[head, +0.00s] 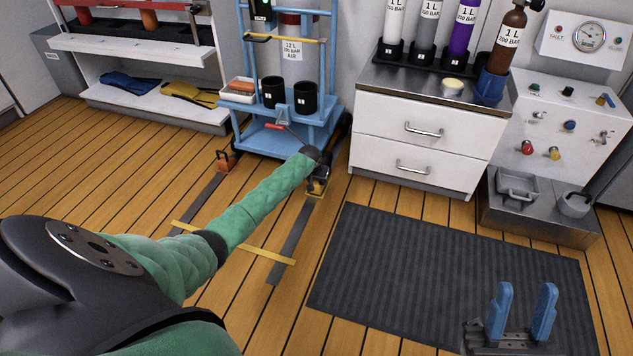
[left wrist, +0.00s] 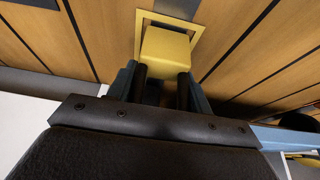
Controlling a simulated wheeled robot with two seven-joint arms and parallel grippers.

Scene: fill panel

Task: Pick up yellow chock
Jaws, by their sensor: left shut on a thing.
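The yellow chock (head: 316,188) is by the right front wheel of the blue cart, at the far end of the right dark floor strip. My left gripper (head: 320,177) is at the chock, partly hidden by its own wrist. In the left wrist view, the chock (left wrist: 166,47) sits between the tips of the left gripper (left wrist: 160,85), which is shut on it. A yellow square outline surrounds the chock in that view. My right gripper (head: 523,315) is open and empty, above the dark mat at the lower right.
The blue cart (head: 262,135) carries black pots and a cylinder. An orange chock (head: 226,162) is by its left side. A white drawer cabinet (head: 425,140) stands right of the cart. The ribbed mat (head: 430,270) is otherwise clear. A yellow line (head: 250,250) crosses the strips.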

